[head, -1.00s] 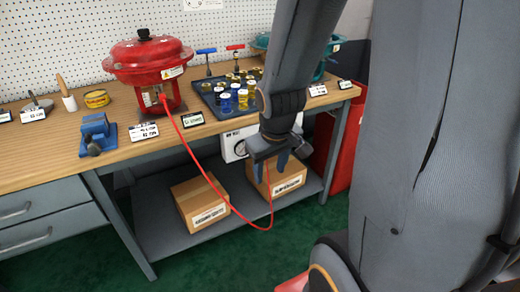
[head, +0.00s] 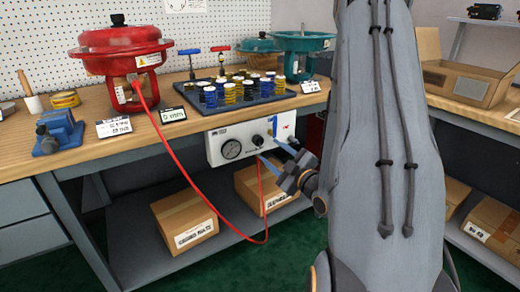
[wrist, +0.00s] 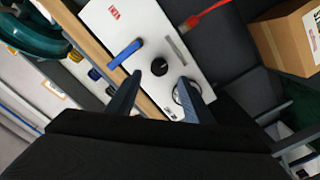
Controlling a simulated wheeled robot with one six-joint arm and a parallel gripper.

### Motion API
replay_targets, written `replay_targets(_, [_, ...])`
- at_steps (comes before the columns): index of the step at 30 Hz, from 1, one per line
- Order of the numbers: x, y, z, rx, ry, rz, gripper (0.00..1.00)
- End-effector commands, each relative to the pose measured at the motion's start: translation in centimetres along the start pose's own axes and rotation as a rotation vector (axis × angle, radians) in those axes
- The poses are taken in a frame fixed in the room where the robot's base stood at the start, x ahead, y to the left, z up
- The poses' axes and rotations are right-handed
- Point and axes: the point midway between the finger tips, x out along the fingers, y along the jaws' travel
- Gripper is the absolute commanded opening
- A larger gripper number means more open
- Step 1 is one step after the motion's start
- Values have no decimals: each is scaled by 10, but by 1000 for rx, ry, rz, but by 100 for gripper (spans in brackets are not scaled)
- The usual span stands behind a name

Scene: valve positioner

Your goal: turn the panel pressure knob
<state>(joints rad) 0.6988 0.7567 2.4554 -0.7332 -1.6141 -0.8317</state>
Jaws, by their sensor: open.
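The white panel (head: 225,149) is mounted under the bench's front edge. Its black pressure knob (head: 257,141) sits near the middle, and it also shows in the wrist view (wrist: 159,67). A round gauge (head: 231,150) is left of the knob, and a blue lever (head: 274,126) is to its right. My gripper (head: 275,155) is open in front of the panel. In the wrist view my fingertips (wrist: 158,80) are spread to either side of the knob's line, with the knob just beyond them. Contact cannot be seen. One finger partly covers the gauge.
A red hose (head: 185,172) hangs from the red actuator (head: 123,50) and loops past the panel below my gripper. The wooden bench edge (wrist: 88,40) runs beside the panel. Cardboard boxes (head: 184,222) stand on the shelf below. Small tags stand along the bench's front edge.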

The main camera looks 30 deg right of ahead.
Motion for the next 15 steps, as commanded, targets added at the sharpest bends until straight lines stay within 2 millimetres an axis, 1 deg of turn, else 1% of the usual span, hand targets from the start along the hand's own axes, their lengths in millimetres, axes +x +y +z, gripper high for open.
replay_targets(4, [13, 0, -2, -4, 12, 6, 47])
replay_targets(12, [55, 1, -2, -2, 11, 6, 47])
replay_targets(15, [66, 0, -2, -2, 10, 5, 47])
